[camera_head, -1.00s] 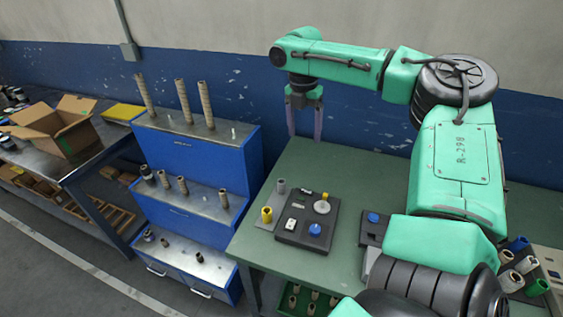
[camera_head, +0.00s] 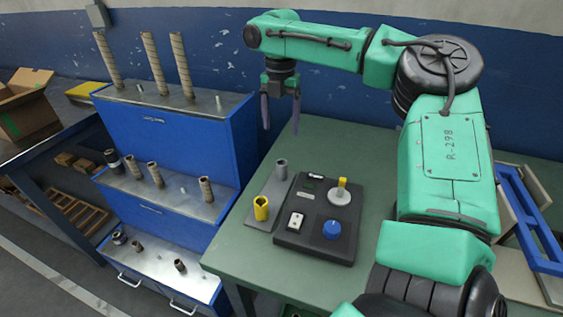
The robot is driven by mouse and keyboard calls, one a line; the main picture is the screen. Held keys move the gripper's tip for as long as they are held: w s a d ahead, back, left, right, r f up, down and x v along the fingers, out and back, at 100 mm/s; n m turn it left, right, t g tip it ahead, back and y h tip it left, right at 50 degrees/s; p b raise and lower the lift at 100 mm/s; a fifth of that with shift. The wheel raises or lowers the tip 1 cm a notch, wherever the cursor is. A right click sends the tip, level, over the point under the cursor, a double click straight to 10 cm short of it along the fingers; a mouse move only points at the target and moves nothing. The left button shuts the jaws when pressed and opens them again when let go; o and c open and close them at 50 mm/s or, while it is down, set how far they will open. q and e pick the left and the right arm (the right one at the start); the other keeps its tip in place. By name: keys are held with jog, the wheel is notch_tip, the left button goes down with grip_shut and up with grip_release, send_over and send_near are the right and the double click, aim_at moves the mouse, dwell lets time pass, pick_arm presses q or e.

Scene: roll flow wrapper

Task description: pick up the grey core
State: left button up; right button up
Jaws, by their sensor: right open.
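The grey core (camera_head: 281,169) is a short upright tube on a grey plate (camera_head: 262,217) at the left of the green table. A yellow core (camera_head: 261,208) stands on the same plate, nearer to me. My right gripper (camera_head: 281,127) is open and empty, its two purple fingers pointing down. In the picture it hangs just above the grey core, apart from it; its exact distance in depth is hard to tell. My left gripper is not in view.
A dark control panel (camera_head: 304,246) with a blue knob (camera_head: 332,229) and a pale disc (camera_head: 339,197) sits right of the plate. A blue stepped rack (camera_head: 170,143) with several tubes stands left of the table. A blue frame (camera_head: 537,225) is at the right.

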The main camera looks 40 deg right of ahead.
aim_at(282, 165)
notch_tip(282, 165, down, 14)
jog(key=shift+s+d+f, duration=0.1)
jog(key=shift+f, duration=0.1)
grip_shut()
jog(key=shift+r, duration=0.15)
